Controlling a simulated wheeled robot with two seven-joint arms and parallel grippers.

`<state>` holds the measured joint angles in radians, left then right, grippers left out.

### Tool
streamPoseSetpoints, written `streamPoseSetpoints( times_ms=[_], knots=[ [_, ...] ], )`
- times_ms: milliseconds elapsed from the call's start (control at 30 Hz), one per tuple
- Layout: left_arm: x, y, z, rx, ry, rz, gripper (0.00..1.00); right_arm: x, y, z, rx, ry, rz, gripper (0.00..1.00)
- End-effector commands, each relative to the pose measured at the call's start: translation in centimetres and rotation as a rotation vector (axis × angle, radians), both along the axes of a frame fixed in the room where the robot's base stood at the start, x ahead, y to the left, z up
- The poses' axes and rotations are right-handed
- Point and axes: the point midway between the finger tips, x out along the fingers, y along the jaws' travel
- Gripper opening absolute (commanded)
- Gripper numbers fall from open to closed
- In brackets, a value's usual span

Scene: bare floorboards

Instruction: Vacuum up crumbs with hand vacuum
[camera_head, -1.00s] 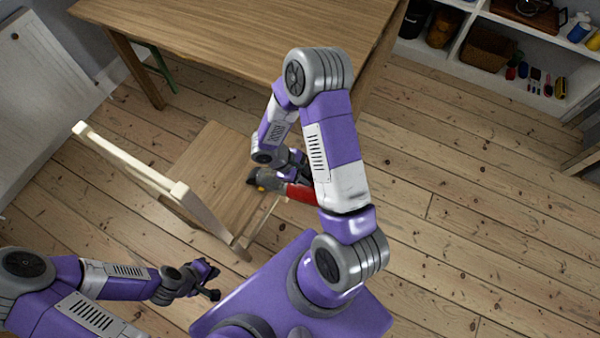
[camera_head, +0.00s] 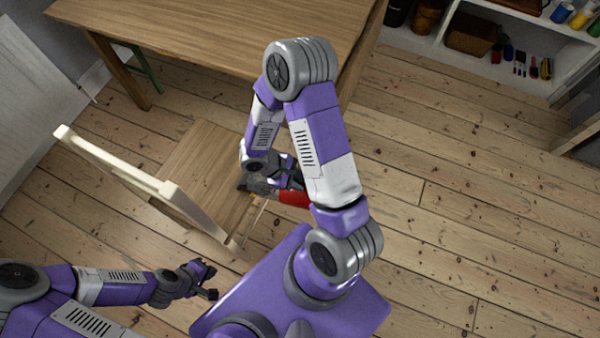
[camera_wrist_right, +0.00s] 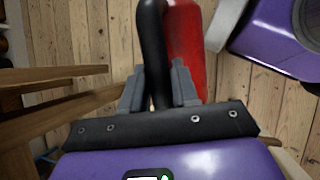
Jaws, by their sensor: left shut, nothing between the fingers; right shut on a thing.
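The hand vacuum has a red body (camera_head: 294,198) and a dark grey nozzle end (camera_head: 258,186). My right gripper (camera_head: 286,180) is shut on it and holds it over the front right edge of the wooden chair seat (camera_head: 205,165). In the right wrist view the fingers (camera_wrist_right: 160,90) close on the black handle (camera_wrist_right: 152,50), with the red body (camera_wrist_right: 185,50) beside it. My arm partly hides the vacuum in the head view. I cannot make out crumbs. My left gripper (camera_head: 208,281) is shut and empty, low at the left, in front of the chair.
The chair's pale backrest (camera_head: 130,182) stands at the left of the seat. A wooden table (camera_head: 210,35) is behind it. A white shelf (camera_head: 500,65) with baskets and small items is at the back right. The floorboards at the right (camera_head: 450,200) are clear.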

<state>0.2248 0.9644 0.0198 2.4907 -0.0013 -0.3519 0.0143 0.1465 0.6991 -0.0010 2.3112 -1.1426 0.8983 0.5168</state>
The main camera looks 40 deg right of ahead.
Motion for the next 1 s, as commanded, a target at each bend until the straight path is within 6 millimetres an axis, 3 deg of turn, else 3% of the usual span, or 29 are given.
streamPoseSetpoints(
  times_ms=[267, 1000],
  knots=[
    [0.0, 0.0, -0.6, 0.0, 0.0, 0.0, 0.0, -0.6, 1.6, 0.0, -0.002, -0.001, 0.002, 0.0],
    [0.0, 0.0, 0.0, 0.0, 0.0, 0.0, 0.0, 3.9, 3.9, 0.1, -0.003, -0.003, 0.001, 0.0]
  ],
)
